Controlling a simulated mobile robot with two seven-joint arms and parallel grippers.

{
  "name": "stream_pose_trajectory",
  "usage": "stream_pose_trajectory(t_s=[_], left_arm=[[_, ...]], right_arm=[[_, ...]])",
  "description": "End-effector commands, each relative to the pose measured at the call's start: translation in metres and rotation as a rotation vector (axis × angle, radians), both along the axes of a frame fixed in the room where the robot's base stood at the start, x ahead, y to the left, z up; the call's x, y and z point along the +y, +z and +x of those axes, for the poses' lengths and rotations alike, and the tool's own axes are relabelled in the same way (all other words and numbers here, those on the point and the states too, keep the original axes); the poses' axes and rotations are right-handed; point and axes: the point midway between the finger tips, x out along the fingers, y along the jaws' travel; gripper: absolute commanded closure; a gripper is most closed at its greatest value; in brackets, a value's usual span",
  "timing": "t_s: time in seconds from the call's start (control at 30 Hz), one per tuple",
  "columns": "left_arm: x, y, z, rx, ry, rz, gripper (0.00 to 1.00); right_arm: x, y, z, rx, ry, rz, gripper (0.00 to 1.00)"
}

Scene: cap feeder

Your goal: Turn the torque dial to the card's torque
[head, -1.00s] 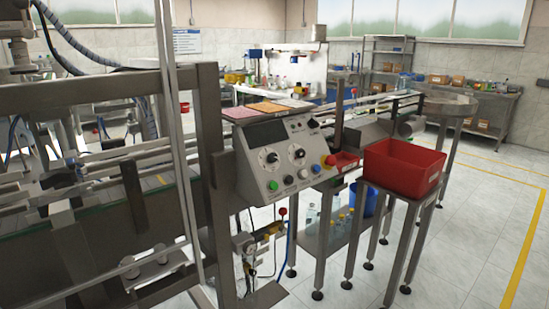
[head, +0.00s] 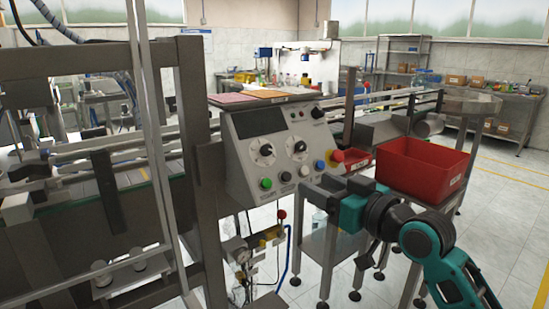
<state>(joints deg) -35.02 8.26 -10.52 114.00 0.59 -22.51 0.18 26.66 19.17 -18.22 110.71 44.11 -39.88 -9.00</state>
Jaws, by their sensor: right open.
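A sloped grey control panel (head: 240,180) stands in the middle of the head view. It has two round dials with dark knobs, a left dial (head: 264,153) and a right dial (head: 299,149); their labels are too small to read. Coloured cards (head: 238,98) lie on the shelf above the panel; their writing is unreadable. My right gripper (head: 312,190) is open in front of the panel's lower right, below and right of the dials. I see nothing held in it. My left gripper is not in view.
Green, white and blue buttons (head: 320,165) and a red emergency knob (head: 337,156) line the panel's lower edge, close to my right gripper. A red bin (head: 420,168) stands at right. A metal frame post (head: 150,130) rises left of the panel.

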Motion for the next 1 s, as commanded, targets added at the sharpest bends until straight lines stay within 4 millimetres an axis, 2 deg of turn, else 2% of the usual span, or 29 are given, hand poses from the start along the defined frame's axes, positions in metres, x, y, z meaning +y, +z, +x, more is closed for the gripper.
stream_pose_trajectory(t_s=[0.1,0.2,0.37,0.8,1.0], left_arm=[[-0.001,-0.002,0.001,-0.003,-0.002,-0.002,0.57],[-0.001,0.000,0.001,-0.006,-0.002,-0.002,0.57],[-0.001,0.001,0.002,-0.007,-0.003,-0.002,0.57],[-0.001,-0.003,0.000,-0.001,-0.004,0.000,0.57],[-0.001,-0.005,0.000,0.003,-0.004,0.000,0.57]], right_arm=[[0.005,0.021,0.001,-0.032,0.032,-0.006,0.47],[0.008,0.027,0.003,-0.038,0.042,-0.006,0.47],[0.019,0.029,0.016,-0.038,0.043,-0.002,0.47],[0.070,0.027,0.076,-0.038,0.041,-0.003,0.47],[0.083,0.027,0.093,-0.038,0.041,-0.002,0.47]])
